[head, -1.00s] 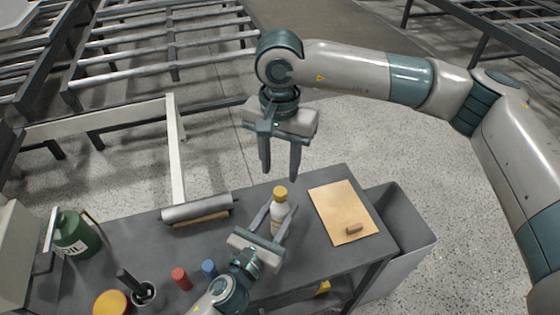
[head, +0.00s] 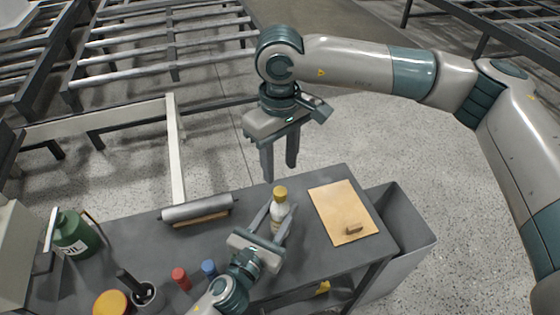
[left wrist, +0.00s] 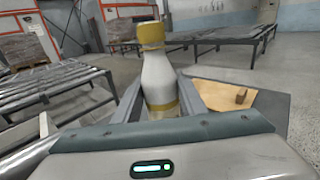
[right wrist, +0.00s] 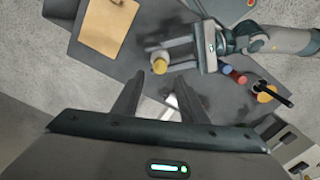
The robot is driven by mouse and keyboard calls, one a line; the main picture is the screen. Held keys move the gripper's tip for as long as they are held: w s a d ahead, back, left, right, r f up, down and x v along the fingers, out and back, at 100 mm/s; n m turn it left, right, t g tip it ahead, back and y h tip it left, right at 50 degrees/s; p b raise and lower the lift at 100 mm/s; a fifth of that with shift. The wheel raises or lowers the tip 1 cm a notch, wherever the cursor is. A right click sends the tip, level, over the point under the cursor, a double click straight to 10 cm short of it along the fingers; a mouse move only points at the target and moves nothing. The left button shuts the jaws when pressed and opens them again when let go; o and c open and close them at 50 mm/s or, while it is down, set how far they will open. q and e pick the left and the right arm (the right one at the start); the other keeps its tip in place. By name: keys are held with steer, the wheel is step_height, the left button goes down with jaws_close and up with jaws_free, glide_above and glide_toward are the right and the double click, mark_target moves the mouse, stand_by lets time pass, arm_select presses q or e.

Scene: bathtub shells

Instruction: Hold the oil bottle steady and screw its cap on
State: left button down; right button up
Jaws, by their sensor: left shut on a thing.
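The oil bottle (head: 279,211) is white with a yellow band and stands upright at the table's far side. Its yellow cap (head: 280,192) sits on top of the neck, and also shows in the left wrist view (left wrist: 151,33). I cannot tell how tight the cap is. My left gripper (head: 276,218) is shut on the bottle's body, a finger on each side. My right gripper (head: 280,172) is open and empty, pointing down above and beyond the cap, apart from it. In the right wrist view the cap (right wrist: 160,66) shows ahead of the spread fingers.
On the grey table (head: 140,255) are a tan board (head: 335,205) with a small brown block, a grey roller (head: 197,209), red (head: 180,278) and blue (head: 208,268) objects, and a green oil can (head: 75,236). A grey bin (head: 410,235) stands right of the table.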

mark_target(280, 191)
steer(key=shift+f, duration=0.1)
steer(key=shift+f, duration=3.95)
steer(key=c, duration=1)
